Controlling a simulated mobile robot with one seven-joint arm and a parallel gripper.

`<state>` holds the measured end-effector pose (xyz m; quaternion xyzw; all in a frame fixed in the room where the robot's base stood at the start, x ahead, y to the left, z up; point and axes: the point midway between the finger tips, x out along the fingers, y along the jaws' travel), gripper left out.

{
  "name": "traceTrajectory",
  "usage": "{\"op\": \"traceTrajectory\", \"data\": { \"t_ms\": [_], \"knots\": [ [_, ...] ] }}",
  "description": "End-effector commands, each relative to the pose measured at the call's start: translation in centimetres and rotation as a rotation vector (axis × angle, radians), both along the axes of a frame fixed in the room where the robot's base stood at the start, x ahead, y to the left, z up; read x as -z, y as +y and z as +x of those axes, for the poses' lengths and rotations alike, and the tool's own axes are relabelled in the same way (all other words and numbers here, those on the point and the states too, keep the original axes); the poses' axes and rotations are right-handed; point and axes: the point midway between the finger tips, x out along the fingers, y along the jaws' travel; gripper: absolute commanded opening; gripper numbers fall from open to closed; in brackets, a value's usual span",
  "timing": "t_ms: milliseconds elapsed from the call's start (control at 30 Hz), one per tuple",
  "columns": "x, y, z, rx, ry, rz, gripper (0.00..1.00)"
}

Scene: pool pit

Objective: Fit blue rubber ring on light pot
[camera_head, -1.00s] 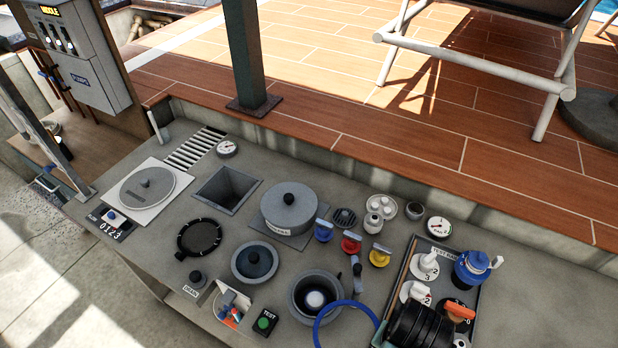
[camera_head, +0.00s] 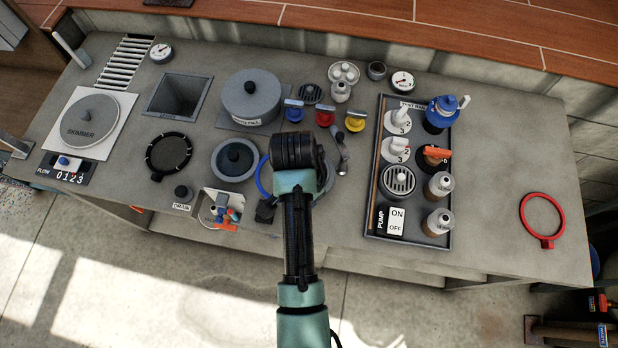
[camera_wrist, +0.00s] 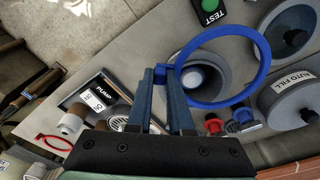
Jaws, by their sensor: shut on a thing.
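The blue rubber ring (camera_head: 262,178) is mostly hidden behind my gripper in the head view; in the wrist view the whole loop (camera_wrist: 268,58) shows. My gripper (camera_wrist: 161,75) is shut on one side of the ring. Its fingertips are hidden in the head view. The light pot, a round grey pot (camera_wrist: 213,68), lies beneath the ring in the wrist view. The loop overlaps the pot but is off to one side of it. In the head view, only a little of the pot (camera_head: 329,176) shows beside my arm. I cannot tell the ring's height above it.
A black tray (camera_head: 374,232) with bottles and switches is to the right. A red ring (camera_head: 541,240) lies far right, with bare counter around it.

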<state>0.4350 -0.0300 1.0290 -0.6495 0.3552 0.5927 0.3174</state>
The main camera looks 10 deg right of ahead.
Motion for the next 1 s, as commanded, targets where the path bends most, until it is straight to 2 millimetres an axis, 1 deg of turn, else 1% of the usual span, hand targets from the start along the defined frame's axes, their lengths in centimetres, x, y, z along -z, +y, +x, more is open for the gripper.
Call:
{"op": "traceTrajectory", "data": {
  "t_ms": [33, 100, 200, 333, 433, 567, 1000],
  "knots": [
    [-1.3, -0.1, 0.2, 0.097, 0.000, -0.002, 0.00],
    [-1.6, -0.4, 0.3, 0.233, -0.001, -0.008, 0.00],
    [-1.9, -0.7, 0.4, 0.384, -0.003, -0.014, 0.00],
    [-1.9, -0.9, 0.5, 0.502, -0.008, -0.021, 0.00],
    [-1.7, -0.9, 0.5, 0.539, -0.010, -0.023, 0.00],
    [-1.1, -1.0, 0.5, 0.547, -0.011, -0.023, 0.00],
    [2.0, -1.0, 0.5, 0.544, -0.010, -0.023, 0.00]
  ]
}}
